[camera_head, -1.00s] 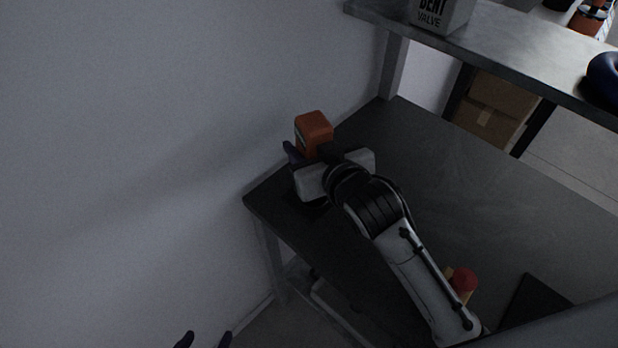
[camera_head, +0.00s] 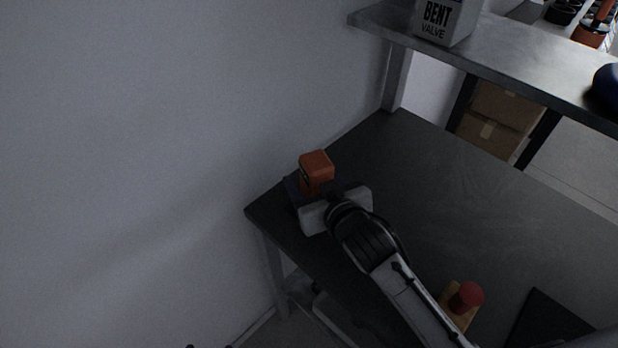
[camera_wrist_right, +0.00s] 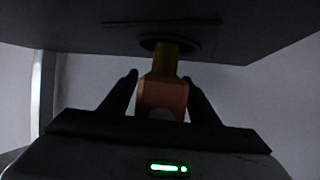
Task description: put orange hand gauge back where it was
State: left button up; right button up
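The orange hand gauge (camera_head: 317,172) is near the left end of the dark table, by the wall. My right gripper (camera_head: 308,188) is around it, with its fingers partly hidden in the head view. In the right wrist view, the orange body (camera_wrist_right: 162,95) sits between both dark fingers, and its brass stem (camera_wrist_right: 165,58) points to a dark round part (camera_wrist_right: 162,40) against the dark surface. Whether the gauge touches the table, I cannot tell. Only the fingertips of my left gripper (camera_head: 208,346) show, apart, at the bottom edge.
The dark table (camera_head: 440,180) has free room in its middle. A red-topped piece (camera_head: 467,296) on a tan base and a dark flat panel (camera_head: 545,325) are at its front right. A shelf (camera_head: 500,55) above holds a BENT VALVE box (camera_head: 437,22). The wall (camera_head: 130,120) closes the left.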

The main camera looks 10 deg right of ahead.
aim_at(316, 185)
jog(key=shift+r, duration=0.15)
jog(key=v, duration=1.2)
jog(key=shift+p, duration=0.35)
